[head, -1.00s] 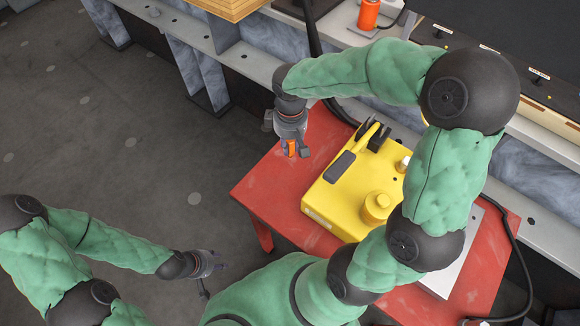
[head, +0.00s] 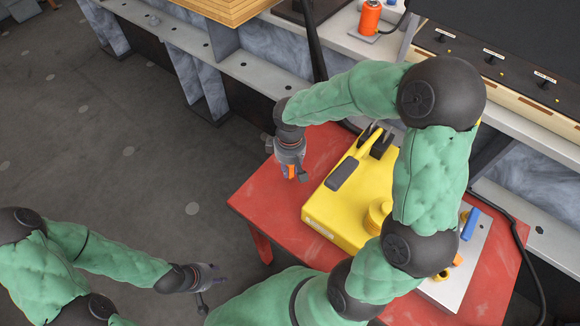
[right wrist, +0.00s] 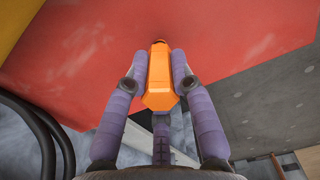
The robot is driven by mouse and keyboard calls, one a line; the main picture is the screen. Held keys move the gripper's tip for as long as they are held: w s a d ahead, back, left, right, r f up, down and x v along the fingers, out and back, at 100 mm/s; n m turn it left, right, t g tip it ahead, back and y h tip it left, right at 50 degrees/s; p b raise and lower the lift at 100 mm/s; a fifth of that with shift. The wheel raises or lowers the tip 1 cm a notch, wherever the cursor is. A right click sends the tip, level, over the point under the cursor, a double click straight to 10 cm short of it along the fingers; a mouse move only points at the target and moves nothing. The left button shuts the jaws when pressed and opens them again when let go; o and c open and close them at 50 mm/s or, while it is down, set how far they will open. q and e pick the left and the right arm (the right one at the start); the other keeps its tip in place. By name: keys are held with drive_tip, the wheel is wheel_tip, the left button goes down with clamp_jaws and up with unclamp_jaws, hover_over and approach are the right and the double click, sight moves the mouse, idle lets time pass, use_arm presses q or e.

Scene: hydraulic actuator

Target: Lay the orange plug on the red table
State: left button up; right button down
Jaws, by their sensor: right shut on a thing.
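The orange plug (right wrist: 160,80) is held between the purple fingers of my right gripper (right wrist: 158,75) in the right wrist view. In the head view the plug (head: 291,171) shows as a small orange patch at the tip of my right gripper (head: 292,174). The gripper is over the left part of the red table (head: 262,198), left of the yellow canister. I cannot tell whether the plug touches the table top. My left gripper (head: 212,280) is away from the table, over the floor at lower left; its fingers are too small to read.
A grey plate with a blue part (head: 469,224) lies at the table's right. A black hose (right wrist: 40,130) runs near the gripper. The table's left corner is clear.

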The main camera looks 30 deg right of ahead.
drive_tip(key=shift+f, duration=0.2)
drive_tip(key=c, duration=1.1)
unclamp_jaws()
drive_tip(key=shift+o, duration=0.2)
drive_tip(key=shift+r, duration=0.1)
wheel_tip(320, 180, up, 12)
drive_tip(key=p, duration=0.4)
drive_tip(key=shift+r+p, duration=0.15)
drive_tip(key=shift+p, duration=0.25)
